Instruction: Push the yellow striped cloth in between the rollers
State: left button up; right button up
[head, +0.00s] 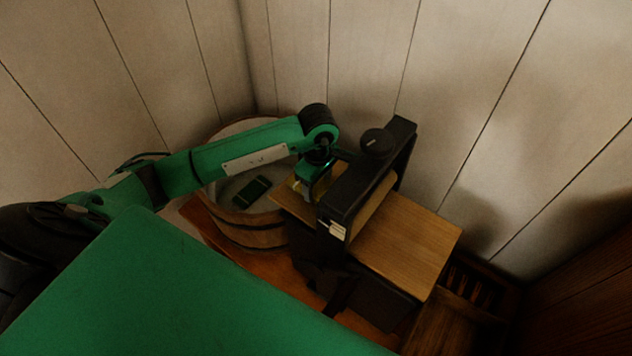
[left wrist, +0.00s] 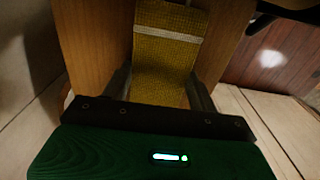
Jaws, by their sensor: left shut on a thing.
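The yellow cloth with a pale stripe (left wrist: 168,55) lies along a wooden board in the left wrist view. In the head view only a small yellow patch of it (head: 296,184) shows beside my gripper. My left gripper (head: 312,190) is at the near-left side of the black wringer frame (head: 345,185). In the left wrist view its fingers (left wrist: 160,92) stand at both sides of the cloth and are shut on it. A pale roller (head: 372,208) shows at the frame's right side. The gap between the rollers and the cloth's leading edge are hidden. My right gripper is not in view.
A wooden board (head: 410,245) extends right from the wringer. A round wooden tub (head: 250,232) stands to its left, with a dark green flat thing (head: 252,192) inside. A black knob (head: 377,142) tops the frame. Plank walls (head: 470,90) close off the back.

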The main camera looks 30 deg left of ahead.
pick_arm(q)
jog(key=shift+s+d+f, duration=0.1)
jog(key=shift+d, duration=0.1)
jog(key=o, duration=1.2)
jog(key=shift+d, duration=0.1)
